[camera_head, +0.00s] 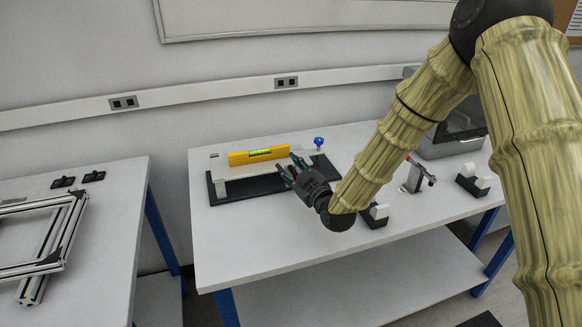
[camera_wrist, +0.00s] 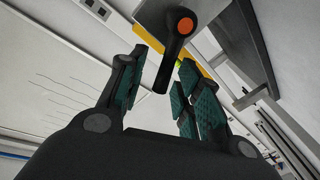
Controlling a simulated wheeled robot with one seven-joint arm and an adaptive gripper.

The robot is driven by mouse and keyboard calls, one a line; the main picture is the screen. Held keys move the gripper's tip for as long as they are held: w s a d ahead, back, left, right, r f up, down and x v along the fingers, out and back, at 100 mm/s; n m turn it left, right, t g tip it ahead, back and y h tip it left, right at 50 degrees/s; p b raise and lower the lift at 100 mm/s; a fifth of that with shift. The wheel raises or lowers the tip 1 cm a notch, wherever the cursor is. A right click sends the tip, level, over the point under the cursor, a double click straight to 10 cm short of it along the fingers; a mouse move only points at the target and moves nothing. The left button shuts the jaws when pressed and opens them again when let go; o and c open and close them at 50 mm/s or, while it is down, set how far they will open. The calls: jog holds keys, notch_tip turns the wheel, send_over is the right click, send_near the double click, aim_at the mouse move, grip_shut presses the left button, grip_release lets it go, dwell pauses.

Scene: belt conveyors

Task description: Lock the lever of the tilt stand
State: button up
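The tilt stand has a black base (camera_head: 219,196) and a pale plate (camera_head: 240,171), with a yellow spirit level (camera_head: 257,155) lying along it. My gripper (camera_head: 287,164) is at the stand's right front, fingers pointing towards it. In the wrist view, a black lever (camera_wrist: 170,60) with an orange round cap (camera_wrist: 186,25) hangs from a grey block on the stand. The lever's free end reaches between my two open fingers, with visible gaps on both sides. In the head view my gripper hides the lever. Whether a finger touches it cannot be told.
A blue knob (camera_head: 319,142) stands behind the stand's right end. To the right of my gripper are a black holder with a white roll (camera_head: 377,212), a small stand with an orange-tipped part (camera_head: 416,178) and a grey machine. The table's front left (camera_head: 240,245) is clear.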

jog(key=shift+c, duration=0.2)
grip_shut()
jog(key=shift+m+b, duration=0.3)
jog(key=shift+b, duration=0.05)
jog(key=shift+w+d+m+b, duration=0.2)
jog(key=shift+d+m+b, duration=0.25)
jog(key=shift+m+b, duration=0.35)
jog(key=shift+w+d+r+m+t+b, duration=0.15)
jog(key=shift+d+m+t+b, duration=0.2)
jog(key=shift+m+b, duration=0.5)
jog(key=shift+w+d+r+m+t+b, duration=0.1)
jog(key=shift+d+m+t+b, duration=0.3)
jog(key=shift+m, duration=0.75)
jog(key=shift+d, duration=0.1)
jog(key=shift+o, duration=0.2)
grip_release()
